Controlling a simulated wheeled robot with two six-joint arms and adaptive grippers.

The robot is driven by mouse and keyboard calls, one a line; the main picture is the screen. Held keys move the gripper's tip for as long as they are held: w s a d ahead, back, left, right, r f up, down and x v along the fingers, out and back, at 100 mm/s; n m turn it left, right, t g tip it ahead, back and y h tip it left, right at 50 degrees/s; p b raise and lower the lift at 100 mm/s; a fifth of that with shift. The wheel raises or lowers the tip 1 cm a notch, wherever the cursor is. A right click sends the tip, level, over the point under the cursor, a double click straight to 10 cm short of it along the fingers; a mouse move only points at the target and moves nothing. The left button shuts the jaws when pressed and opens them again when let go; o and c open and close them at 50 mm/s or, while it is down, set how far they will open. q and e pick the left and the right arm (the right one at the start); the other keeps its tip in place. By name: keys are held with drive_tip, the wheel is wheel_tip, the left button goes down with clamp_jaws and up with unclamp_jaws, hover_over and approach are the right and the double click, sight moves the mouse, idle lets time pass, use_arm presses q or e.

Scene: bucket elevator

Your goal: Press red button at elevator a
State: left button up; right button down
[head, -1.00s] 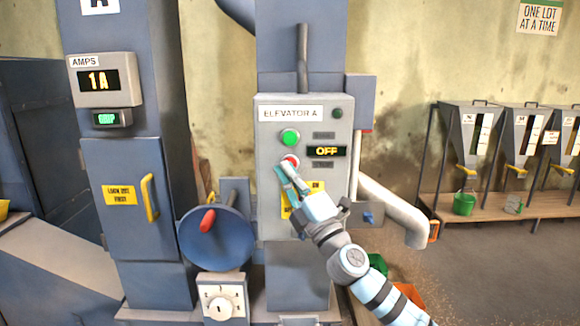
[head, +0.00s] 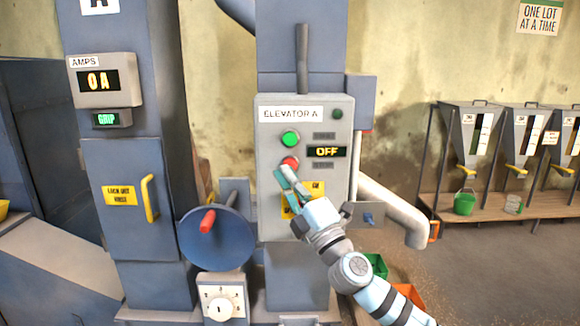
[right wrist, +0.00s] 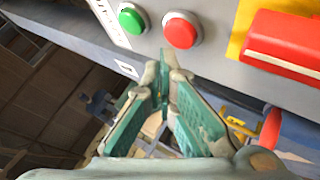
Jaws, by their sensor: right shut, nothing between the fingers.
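The grey control box labelled ELEVATOR A (head: 268,100) is on the front of the blue elevator column. Its red button (head: 290,163) sits below the green button (head: 290,138). The display (head: 327,152) beside them reads OFF. My right gripper (head: 282,174) is shut and empty, its tips just below the red button. In the right wrist view the red button (right wrist: 181,32) and green button (right wrist: 132,19) stand clear of my fingertips (right wrist: 163,62), with a visible gap. My left gripper is not in view.
The amps meter (head: 97,80) at left reads 0 A. A blue handwheel (head: 214,240) with a red knob stands left of the box, above a dial (head: 221,306). A red lever or cover (right wrist: 285,45) shows near the buttons. Bins (head: 470,140) stand far right.

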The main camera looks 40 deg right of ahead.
drive_tip(key=s+a, duration=0.1)
drive_tip(key=s, duration=0.1)
drive_tip(key=s+a, duration=0.2)
drive_tip(key=shift+w, duration=0.1)
idle(0.8)
